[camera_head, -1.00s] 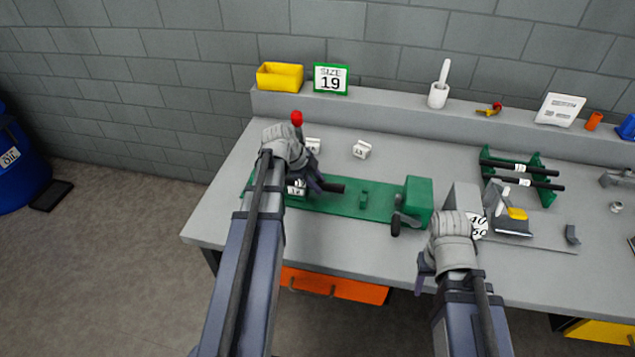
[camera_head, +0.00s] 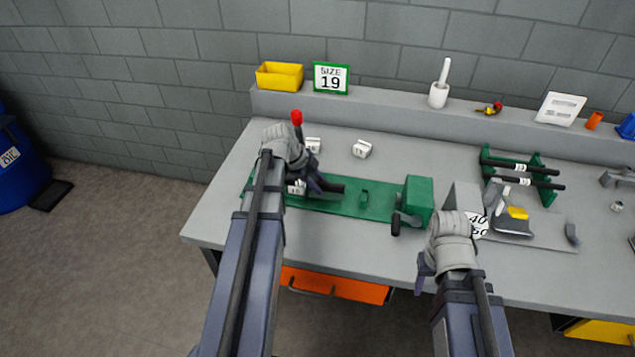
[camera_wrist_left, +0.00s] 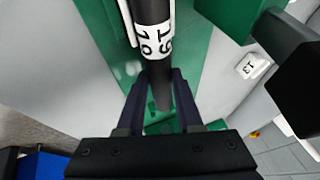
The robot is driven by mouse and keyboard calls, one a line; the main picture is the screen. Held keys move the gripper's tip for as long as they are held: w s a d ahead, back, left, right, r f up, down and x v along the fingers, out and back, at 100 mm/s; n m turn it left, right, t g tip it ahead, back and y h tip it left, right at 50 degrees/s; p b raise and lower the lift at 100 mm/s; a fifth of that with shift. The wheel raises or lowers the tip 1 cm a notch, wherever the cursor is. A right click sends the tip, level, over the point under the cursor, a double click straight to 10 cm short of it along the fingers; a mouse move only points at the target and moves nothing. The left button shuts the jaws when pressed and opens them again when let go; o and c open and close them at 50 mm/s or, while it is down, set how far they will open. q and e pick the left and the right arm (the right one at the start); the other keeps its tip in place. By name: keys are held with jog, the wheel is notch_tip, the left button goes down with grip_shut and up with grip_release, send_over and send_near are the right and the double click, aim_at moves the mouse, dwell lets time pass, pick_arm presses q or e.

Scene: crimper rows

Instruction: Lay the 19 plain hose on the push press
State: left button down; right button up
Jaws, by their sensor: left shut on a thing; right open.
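My left gripper (camera_head: 308,182) is shut on a black hose (camera_head: 333,187) above the left half of the green push press (camera_head: 385,202). In the left wrist view the hose (camera_wrist_left: 151,12) runs between the two dark fingers (camera_wrist_left: 159,88), with a white band reading 19 just beyond them. I cannot tell whether the hose touches the press. The press has a green block at its right end and a red knob (camera_head: 296,117) at its left, partly hidden by my left wrist. My right gripper (camera_head: 424,275) is open and empty near the table's front edge.
A green rack (camera_head: 547,191) with black hoses stands at the right, near a grey device with a yellow part (camera_head: 517,213). Small white numbered blocks (camera_head: 362,149) lie behind the press. A SIZE 19 sign (camera_head: 331,78) and a yellow bin (camera_head: 279,76) stand on the back ledge.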

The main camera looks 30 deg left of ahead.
pick_arm(q)
jog(key=shift+f, duration=0.25)
jog(key=shift+c, duration=2.4)
grip_release()
jog(key=shift+r, duration=0.1)
jog(key=p+v, duration=0.6)
jog(key=v, duration=0.1)
jog(key=shift+s+r+p, duration=0.15)
jog(key=shift+r+p, duration=0.15)
jog(key=shift+p, duration=0.05)
jog(key=shift+a, duration=0.1)
